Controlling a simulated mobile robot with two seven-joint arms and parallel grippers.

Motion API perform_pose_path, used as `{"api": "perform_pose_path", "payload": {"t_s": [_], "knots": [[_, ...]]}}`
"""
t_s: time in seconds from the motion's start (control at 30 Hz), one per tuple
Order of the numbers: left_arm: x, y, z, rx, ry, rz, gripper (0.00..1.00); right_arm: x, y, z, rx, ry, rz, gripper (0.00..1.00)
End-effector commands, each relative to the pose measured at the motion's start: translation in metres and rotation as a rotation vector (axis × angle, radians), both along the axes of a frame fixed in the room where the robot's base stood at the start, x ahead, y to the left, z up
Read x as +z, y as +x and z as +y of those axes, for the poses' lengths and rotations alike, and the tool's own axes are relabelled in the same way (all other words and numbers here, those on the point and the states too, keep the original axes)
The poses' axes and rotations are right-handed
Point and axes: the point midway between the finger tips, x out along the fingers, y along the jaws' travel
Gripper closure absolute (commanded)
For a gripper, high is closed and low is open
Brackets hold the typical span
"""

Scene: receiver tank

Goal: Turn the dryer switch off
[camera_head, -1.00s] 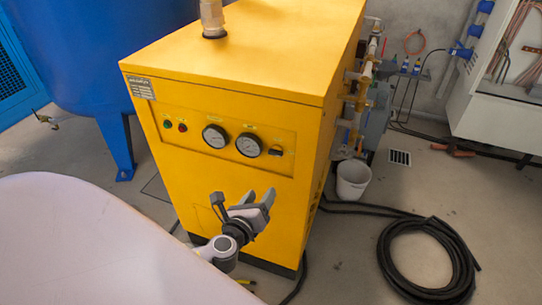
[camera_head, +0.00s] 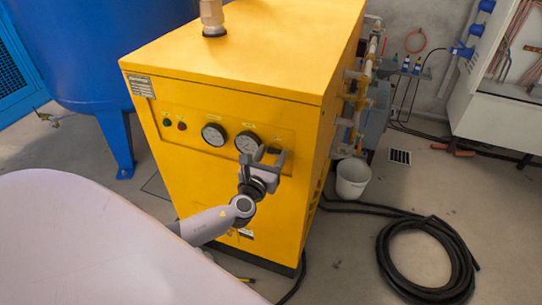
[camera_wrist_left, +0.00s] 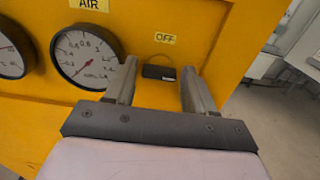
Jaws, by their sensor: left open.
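The yellow dryer cabinet (camera_head: 200,85) stands in the middle of the head view. Its front panel carries a small black switch, which shows in the left wrist view (camera_wrist_left: 159,72) below an OFF label (camera_wrist_left: 165,38). In the head view the switch (camera_head: 274,150) sits right of the two gauges, close to my fingertips. My left gripper (camera_head: 263,157) is open and empty in front of the panel. In the left wrist view the fingers (camera_wrist_left: 158,80) stand on either side of the switch; contact cannot be told. My right gripper is not in view.
Two round gauges (camera_head: 214,134) sit left of the switch, with a green and a red indicator (camera_head: 181,126) further left. A blue tank (camera_head: 90,50) stands at left.

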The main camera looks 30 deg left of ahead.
Motion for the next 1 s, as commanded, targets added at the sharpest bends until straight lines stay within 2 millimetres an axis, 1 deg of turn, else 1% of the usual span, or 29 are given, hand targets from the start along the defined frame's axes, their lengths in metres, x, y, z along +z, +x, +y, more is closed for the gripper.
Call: {"api": "perform_pose_path", "payload": {"t_s": [0.27, 0.3, 0.33, 0.37, 0.4, 0.43, 0.77, 1.0], "knots": [[0.0, 0.002, 0.0, 0.0, 0.0, 0.001, 0.46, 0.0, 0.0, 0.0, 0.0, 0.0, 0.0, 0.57], [0.0, 0.002, 0.0, 0.0, 0.0, 0.001, 0.52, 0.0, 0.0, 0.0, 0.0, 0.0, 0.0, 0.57], [0.0, 0.001, 0.0, 0.0, 0.0, 0.001, 0.62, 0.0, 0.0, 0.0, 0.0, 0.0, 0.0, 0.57], [0.0, 0.001, 0.0, 0.0, 0.0, 0.001, 0.72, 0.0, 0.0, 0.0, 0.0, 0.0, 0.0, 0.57], [0.0, 0.001, 0.0, 0.0, 0.0, 0.001, 0.85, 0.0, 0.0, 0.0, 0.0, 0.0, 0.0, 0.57], [0.0, 0.001, 0.0, 0.0, -0.001, 0.001, 0.87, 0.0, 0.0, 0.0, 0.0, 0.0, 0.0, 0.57], [-0.001, 0.001, 0.0, 0.0, -0.036, -0.008, 0.87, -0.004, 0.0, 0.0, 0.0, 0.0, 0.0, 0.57], [-0.003, 0.001, 0.001, 0.0, -0.167, -0.041, 0.87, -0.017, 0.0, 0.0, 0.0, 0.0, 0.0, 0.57]]}}
